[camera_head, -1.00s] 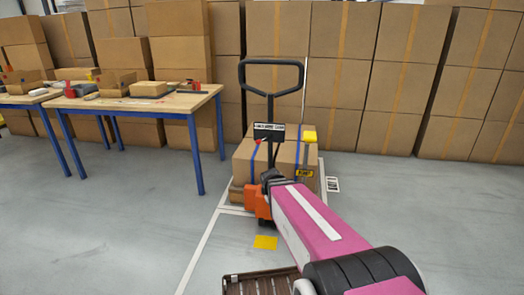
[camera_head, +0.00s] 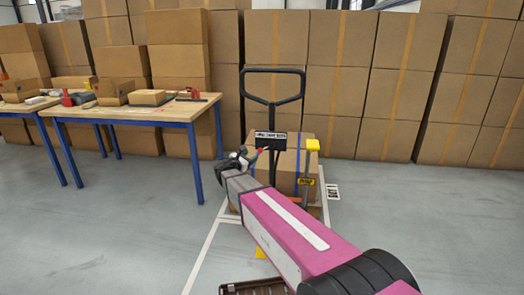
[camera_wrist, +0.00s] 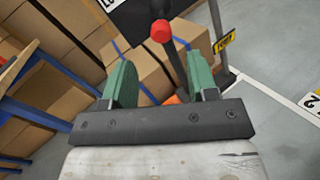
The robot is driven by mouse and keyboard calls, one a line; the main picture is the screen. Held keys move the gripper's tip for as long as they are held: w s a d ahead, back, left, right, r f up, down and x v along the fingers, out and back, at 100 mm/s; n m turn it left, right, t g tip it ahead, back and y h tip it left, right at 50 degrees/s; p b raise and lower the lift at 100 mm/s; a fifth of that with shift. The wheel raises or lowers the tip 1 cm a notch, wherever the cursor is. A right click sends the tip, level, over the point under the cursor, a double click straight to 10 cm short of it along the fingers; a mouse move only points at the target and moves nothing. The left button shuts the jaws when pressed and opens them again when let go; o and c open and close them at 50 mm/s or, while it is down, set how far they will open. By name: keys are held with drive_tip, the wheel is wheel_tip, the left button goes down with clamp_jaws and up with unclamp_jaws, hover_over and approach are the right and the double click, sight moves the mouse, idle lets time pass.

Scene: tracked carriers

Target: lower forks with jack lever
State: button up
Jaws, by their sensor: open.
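The pallet jack's black loop handle (camera_head: 272,88) stands upright in the head view, with a labelled black plate (camera_head: 270,140) below it. A red-tipped lever (camera_head: 263,150) sticks out beside that plate. In the wrist view the lever's red knob (camera_wrist: 161,31) shows just beyond and between the green fingertips, on a dark stalk. My gripper (camera_wrist: 160,85) is open, its fingers apart with nothing between them. In the head view my gripper (camera_head: 240,158) is just left of the lever, small and partly unclear. The forks are hidden.
Strapped cartons (camera_head: 290,170) sit around the jack's mast, with a yellow-topped post (camera_head: 312,145) to the right. A blue-legged table (camera_head: 170,113) with boxes stands left. Stacked cartons (camera_head: 340,65) line the back. Floor is clear at right.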

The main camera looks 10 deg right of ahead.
sight(263, 149)
drive_tip(key=x, duration=1)
drive_tip(key=shift+w+d, duration=0.15)
drive_tip(key=shift+d, duration=0.1)
clamp_jaws()
